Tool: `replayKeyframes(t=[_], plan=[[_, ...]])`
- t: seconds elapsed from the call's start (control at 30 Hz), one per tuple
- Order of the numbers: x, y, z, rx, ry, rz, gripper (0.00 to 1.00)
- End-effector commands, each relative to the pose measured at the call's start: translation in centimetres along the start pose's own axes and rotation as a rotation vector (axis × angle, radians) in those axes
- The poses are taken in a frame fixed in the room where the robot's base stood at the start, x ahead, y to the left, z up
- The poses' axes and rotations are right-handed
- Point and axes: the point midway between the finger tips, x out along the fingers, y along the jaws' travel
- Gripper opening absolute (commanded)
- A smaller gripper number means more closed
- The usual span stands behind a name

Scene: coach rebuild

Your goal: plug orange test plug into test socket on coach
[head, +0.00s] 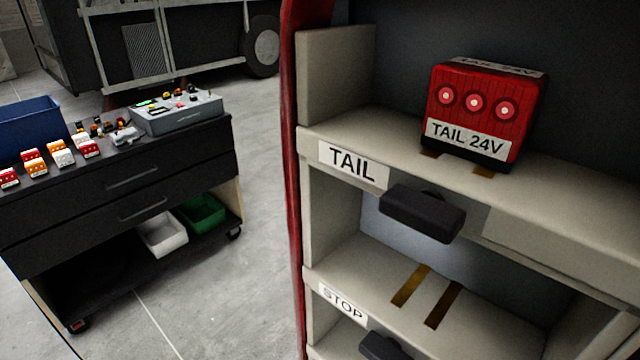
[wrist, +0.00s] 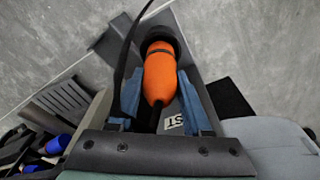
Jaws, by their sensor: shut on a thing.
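The orange test plug (wrist: 159,77) shows in the wrist view, held between the two blue fingers of my gripper (wrist: 160,95). A dark round piece (wrist: 160,36) is at its far end; I cannot tell whether it is part of the plug or something the plug touches. A black cable runs up past it on the left. A white label (wrist: 174,123) with partly hidden, upside-down letters shows behind the plug. I cannot make out the test socket for certain in either view. My gripper is not in the head view.
In the head view a beige rack (head: 400,147) with TAIL and STOP bays stands at the right, a red TAIL 24V module (head: 478,110) on its upper shelf. A dark tool cart (head: 120,185) with small modules and a grey tester (head: 177,112) stands left. Grey floor lies between.

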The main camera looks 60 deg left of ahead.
Motion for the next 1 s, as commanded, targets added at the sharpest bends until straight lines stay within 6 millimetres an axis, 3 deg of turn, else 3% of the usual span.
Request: replayKeyframes(t=[1.0], plan=[[1.2, -0.1, 0.1, 0.000, 0.001, -0.001, 0.00]])
